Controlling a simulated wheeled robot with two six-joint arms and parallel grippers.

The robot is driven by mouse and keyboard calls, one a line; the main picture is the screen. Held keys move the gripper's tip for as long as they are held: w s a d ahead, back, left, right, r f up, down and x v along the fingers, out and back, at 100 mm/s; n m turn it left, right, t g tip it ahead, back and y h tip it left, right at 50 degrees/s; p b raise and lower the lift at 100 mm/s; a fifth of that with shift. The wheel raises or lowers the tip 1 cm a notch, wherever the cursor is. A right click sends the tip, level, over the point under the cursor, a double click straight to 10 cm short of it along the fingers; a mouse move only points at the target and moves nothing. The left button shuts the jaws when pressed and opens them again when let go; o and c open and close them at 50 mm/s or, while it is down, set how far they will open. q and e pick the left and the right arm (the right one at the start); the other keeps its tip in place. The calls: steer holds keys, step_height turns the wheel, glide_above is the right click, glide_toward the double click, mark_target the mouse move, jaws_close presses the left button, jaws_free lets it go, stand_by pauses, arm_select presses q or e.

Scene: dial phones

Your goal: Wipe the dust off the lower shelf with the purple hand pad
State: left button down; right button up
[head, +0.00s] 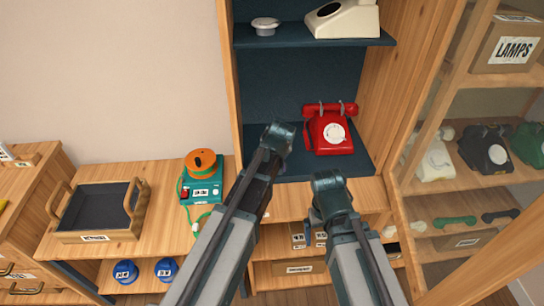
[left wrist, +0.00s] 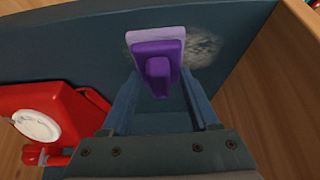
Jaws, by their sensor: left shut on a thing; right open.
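The dark blue lower shelf (head: 300,163) is in the wooden cabinet in the head view. It also fills much of the left wrist view (left wrist: 60,50). A pale grey dust patch (left wrist: 203,48) lies on it there, beside the purple hand pad (left wrist: 158,60). My left gripper (head: 279,133) is shut on the pad's handle and reaches over the shelf, left of the red phone. The pad is hidden in the head view. I cannot tell whether it touches the shelf. My right gripper (head: 328,180) is open and empty, in front of the shelf's edge, below the phone.
The red dial phone (head: 329,132) stands on the lower shelf, close to my left gripper. It also shows in the left wrist view (left wrist: 45,120). The upper shelf (head: 290,36) holds a cream phone (head: 343,20). A tray (head: 100,207) and teal device (head: 201,188) stand left.

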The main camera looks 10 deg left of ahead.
arm_select(q)
steer(key=shift+d, duration=0.1)
steer(key=shift+w+d, duration=0.3)
steer(key=shift+d, duration=0.6)
steer(key=shift+w+d, duration=0.25)
steer(key=shift+d, duration=0.6)
steer(key=shift+f, duration=0.1)
steer(key=shift+s+a, duration=0.25)
steer(key=shift+a, duration=0.2)
steer(key=shift+s+a, duration=0.2)
steer(key=shift+a, duration=0.5)
steer(key=shift+s+a, duration=0.15)
steer(key=shift+a, duration=0.55)
steer(key=shift+s+a+r, duration=0.1)
steer(key=shift+s+a, duration=0.15)
steer(key=shift+a, duration=0.65)
steer(key=shift+s+a+r, duration=0.1)
steer(key=shift+s+a, duration=0.1)
steer(key=shift+a, duration=0.65)
steer(key=shift+a, duration=0.1)
